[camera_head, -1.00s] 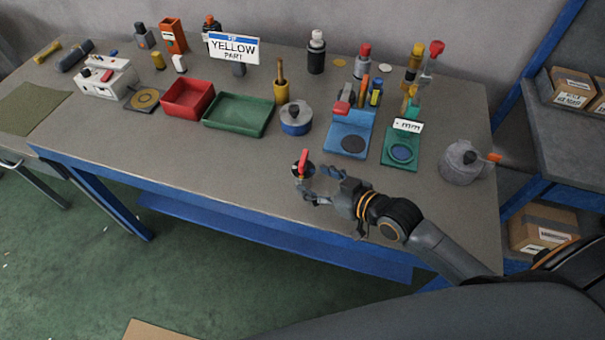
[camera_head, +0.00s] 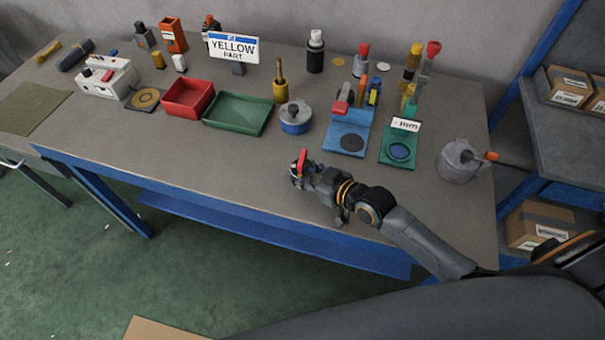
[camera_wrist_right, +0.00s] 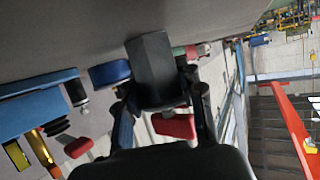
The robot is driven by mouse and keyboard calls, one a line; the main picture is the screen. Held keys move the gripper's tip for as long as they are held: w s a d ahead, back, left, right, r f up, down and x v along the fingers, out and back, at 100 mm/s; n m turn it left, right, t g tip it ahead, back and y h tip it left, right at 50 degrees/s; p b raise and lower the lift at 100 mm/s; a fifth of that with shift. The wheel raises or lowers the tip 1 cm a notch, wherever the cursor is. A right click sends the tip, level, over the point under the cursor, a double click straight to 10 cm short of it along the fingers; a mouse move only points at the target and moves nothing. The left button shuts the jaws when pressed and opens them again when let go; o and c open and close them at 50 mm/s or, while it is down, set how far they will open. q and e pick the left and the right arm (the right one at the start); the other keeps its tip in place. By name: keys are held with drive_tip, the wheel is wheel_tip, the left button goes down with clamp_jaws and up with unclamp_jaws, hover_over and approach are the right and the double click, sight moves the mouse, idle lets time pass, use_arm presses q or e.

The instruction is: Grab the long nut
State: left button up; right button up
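A dark grey, long faceted block, which looks like the long nut (camera_wrist_right: 153,65), shows in the right wrist view between the fingers of my right gripper (camera_wrist_right: 160,92). One finger is close on each side of it; firm contact is not clear. In the head view my right gripper (camera_head: 304,175) is low over the table's front part, around a small dark piece. A red part (camera_head: 302,159) stands up at its fingertips. The fingers hide most of the dark piece. A red part (camera_wrist_right: 174,126) also shows behind the block in the wrist view. My left gripper is out of view.
A blue round tin (camera_head: 296,119), a green tray (camera_head: 228,128) and a red tray (camera_head: 180,110) stand beyond the gripper. A blue fixture (camera_head: 346,145), a green fixture (camera_head: 399,154) and a grey can (camera_head: 459,164) stand to the right.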

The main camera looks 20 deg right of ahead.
clamp_jaws()
drive_tip(key=shift+r, duration=0.2)
